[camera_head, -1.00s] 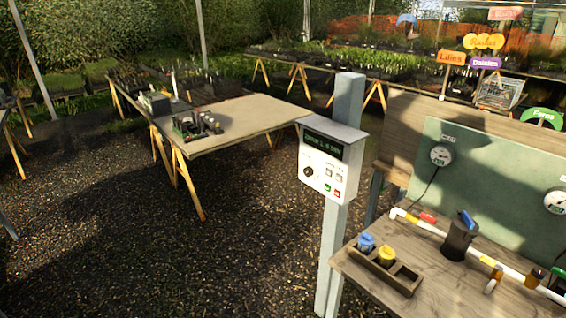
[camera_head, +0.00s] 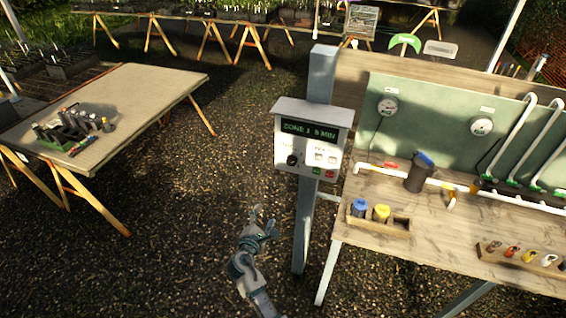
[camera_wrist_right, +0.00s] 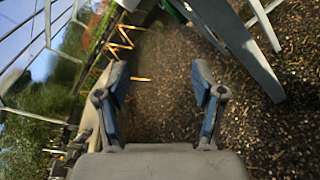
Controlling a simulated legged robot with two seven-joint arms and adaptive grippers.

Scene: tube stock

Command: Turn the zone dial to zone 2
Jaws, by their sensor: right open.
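The control box (camera_head: 311,139) is mounted on a grey post (camera_head: 305,220) left of the workbench. Its green display (camera_head: 309,132) appears to read zone 1, 5 min, though the text is small. The black zone dial (camera_head: 292,160) is at the lower left of its face; its pointer is too small to read. My right gripper (camera_head: 262,216) is below and left of the box, apart from it, empty. The right wrist view shows its two blue-padded fingers (camera_wrist_right: 160,88) spread open, with gravel between them. The left gripper is not in view.
A wooden workbench (camera_head: 470,245) with pipes, a dark filter canister (camera_head: 420,172) and a tray of caps (camera_head: 378,228) stands right of the post. A table (camera_head: 150,95) is at left. Gravel (camera_head: 190,230) between them is clear.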

